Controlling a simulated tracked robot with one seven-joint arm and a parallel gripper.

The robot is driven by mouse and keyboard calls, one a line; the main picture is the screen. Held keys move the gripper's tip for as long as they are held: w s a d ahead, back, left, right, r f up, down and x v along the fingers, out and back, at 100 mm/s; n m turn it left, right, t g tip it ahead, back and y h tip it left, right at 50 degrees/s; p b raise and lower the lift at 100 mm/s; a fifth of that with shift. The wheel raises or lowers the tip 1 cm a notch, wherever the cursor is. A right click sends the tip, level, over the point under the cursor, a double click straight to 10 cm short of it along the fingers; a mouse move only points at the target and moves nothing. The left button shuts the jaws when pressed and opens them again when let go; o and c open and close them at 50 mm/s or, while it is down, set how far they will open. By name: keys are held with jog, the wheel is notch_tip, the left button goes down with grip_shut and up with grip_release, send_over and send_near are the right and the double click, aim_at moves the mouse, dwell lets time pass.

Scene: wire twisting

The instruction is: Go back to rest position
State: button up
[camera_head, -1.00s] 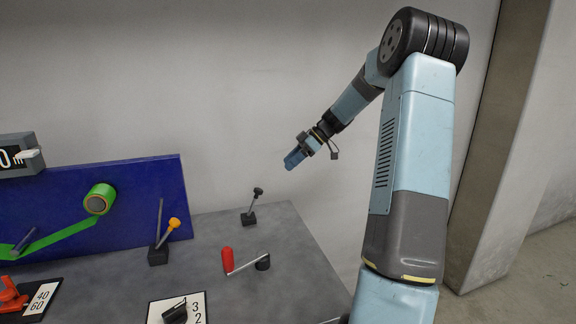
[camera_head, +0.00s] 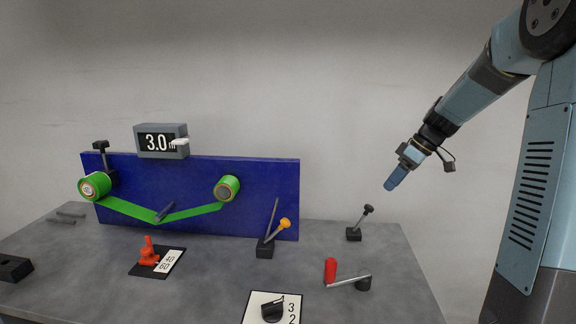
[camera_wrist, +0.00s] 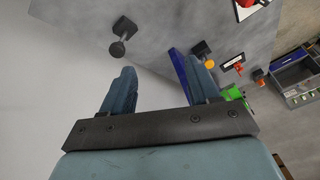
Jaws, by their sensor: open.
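My gripper (camera_head: 397,178) is raised in the air at the right, above and to the right of the table's black-knobbed lever (camera_head: 362,223). In the wrist view its two blue fingers (camera_wrist: 158,90) stand apart with nothing between them. The same black-knobbed lever (camera_wrist: 121,42) shows beyond the fingers, apart from them. My arm reaches in from the right edge in the head view.
The grey table (camera_head: 205,290) holds a blue panel (camera_head: 200,175) with green tape, a 3.0 display (camera_head: 160,141), a yellow-knobbed lever (camera_head: 270,243), a red-handled crank (camera_head: 331,270), a red switch (camera_head: 149,252) and a black dial (camera_head: 272,310). Air around my gripper is free.

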jog(key=s+a+r+m+t+h, duration=0.1)
jog(key=s+a+r+m+h, duration=0.2)
jog(key=s, duration=0.6)
jog(key=s+a+r+m+t+h, duration=0.1)
jog(key=s+a+r+m, duration=0.25)
jog(key=s, duration=0.45)
jog(key=s+m+t+h, duration=0.1)
jog(key=s+m, duration=0.3)
jog(key=s, duration=0.9)
jog(key=shift+s+a+f+t+h, duration=0.15)
jog(key=shift+f+t+h, duration=0.2)
jog(key=shift+t, duration=0.25)
